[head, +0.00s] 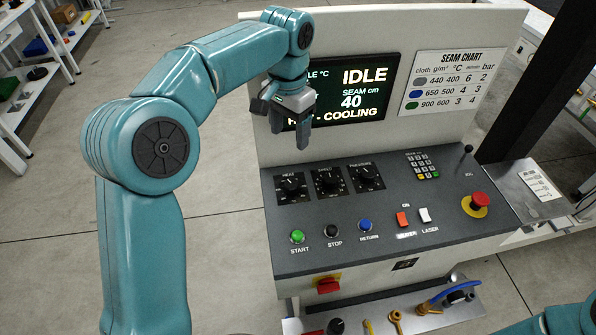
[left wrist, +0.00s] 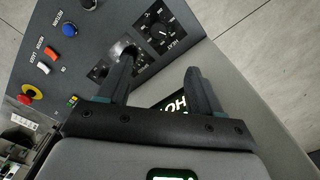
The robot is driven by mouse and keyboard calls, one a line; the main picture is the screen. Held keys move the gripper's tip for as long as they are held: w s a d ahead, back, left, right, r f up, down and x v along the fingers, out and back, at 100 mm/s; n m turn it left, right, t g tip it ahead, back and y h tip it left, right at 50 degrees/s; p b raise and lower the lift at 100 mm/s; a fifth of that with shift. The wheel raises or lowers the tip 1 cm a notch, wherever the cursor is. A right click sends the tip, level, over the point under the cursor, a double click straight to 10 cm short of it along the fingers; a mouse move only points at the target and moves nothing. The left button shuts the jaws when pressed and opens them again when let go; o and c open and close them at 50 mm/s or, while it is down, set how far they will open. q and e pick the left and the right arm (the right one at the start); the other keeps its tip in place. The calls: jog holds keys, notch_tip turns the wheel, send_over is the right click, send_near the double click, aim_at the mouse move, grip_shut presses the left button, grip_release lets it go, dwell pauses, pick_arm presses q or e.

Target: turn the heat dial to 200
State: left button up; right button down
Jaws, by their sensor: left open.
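The heat dial (head: 291,185) is the leftmost of three black knobs on the sloped grey console, with a scale around it too small to read. It shows in the left wrist view (left wrist: 159,33) with the label HEAT, beyond and between the fingertips. My left gripper (head: 290,134) is open and empty, in front of the display and above the heat dial, apart from it. Its two fingers also show in the left wrist view (left wrist: 160,68). The display (head: 345,92) reads IDLE, SEAM cm 40 and COOLING; the gripper hides part of it. My right gripper is out of view.
Speed (head: 328,179) and pressure (head: 367,173) dials sit close right of heat. Below are green start (head: 297,236), black stop and blue return buttons, then heater (head: 403,218) and laser switches. A red emergency stop (head: 479,201) and a seam chart (head: 441,79) are at right.

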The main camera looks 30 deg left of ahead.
aim_at(291, 184)
pick_arm(q)
jog(key=f, duration=1)
jog(key=f+p, duration=0.1)
jog(key=f, duration=0.4)
jog(key=shift+s+d, duration=0.25)
jog(key=shift+s, duration=0.05)
jog(key=shift+a+f, duration=0.2)
jog(key=shift+f, duration=0.4)
jog(key=shift+d, duration=0.1)
jog(key=c, duration=1.1)
jog(key=shift+o, duration=0.2)
